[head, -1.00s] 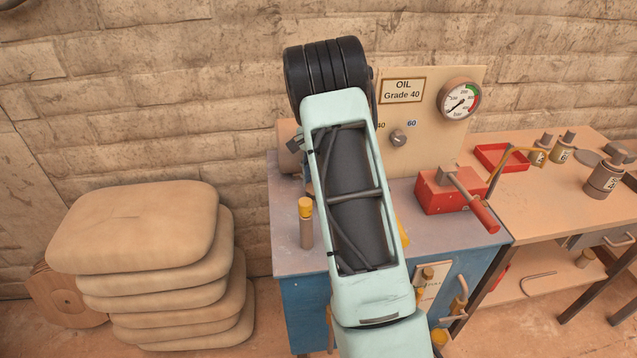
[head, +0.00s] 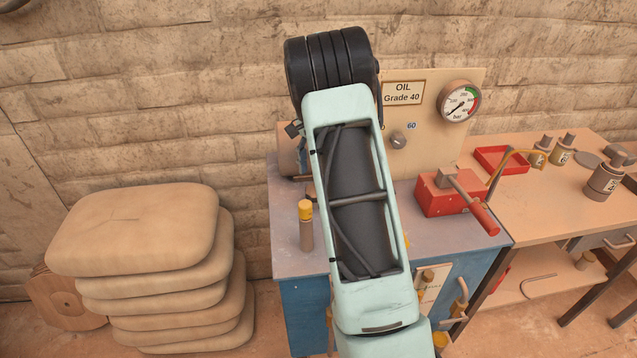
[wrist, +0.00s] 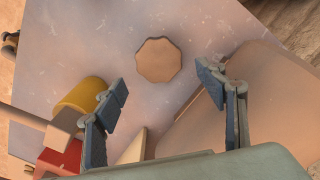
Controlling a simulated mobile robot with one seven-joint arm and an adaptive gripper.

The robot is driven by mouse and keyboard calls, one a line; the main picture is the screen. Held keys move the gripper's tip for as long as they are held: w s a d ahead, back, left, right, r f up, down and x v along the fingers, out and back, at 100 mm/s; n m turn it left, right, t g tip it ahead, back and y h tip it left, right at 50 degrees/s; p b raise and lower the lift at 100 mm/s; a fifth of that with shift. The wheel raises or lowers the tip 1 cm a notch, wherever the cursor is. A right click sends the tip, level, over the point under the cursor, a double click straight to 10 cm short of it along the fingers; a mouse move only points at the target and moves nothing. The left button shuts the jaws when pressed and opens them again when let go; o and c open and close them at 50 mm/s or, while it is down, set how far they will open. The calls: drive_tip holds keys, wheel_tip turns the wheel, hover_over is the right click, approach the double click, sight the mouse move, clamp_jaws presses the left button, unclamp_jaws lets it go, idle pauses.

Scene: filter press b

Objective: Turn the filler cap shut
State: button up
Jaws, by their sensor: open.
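A flat, tan, many-sided knob (wrist: 158,60), which looks like the filler cap, shows in the wrist view on the grey bench top (wrist: 190,22). My gripper (wrist: 162,84) is open and empty, with one blue-grey finger to each side below the knob in the picture. The fingers look apart from it. How far above it they are, I cannot tell. How far the cap is turned does not show.
A yellow round part (wrist: 82,96) is close to the left finger, and a tan block (wrist: 245,98) is close to the right finger. A yellow-topped post (head: 306,225) stands left of my arm. A red box with a lever (head: 440,198) stands to the right.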

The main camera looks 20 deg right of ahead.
wheel_tip(320, 180, up, 7)
drive_tip(key=shift+r, duration=0.15)
idle(0.5)
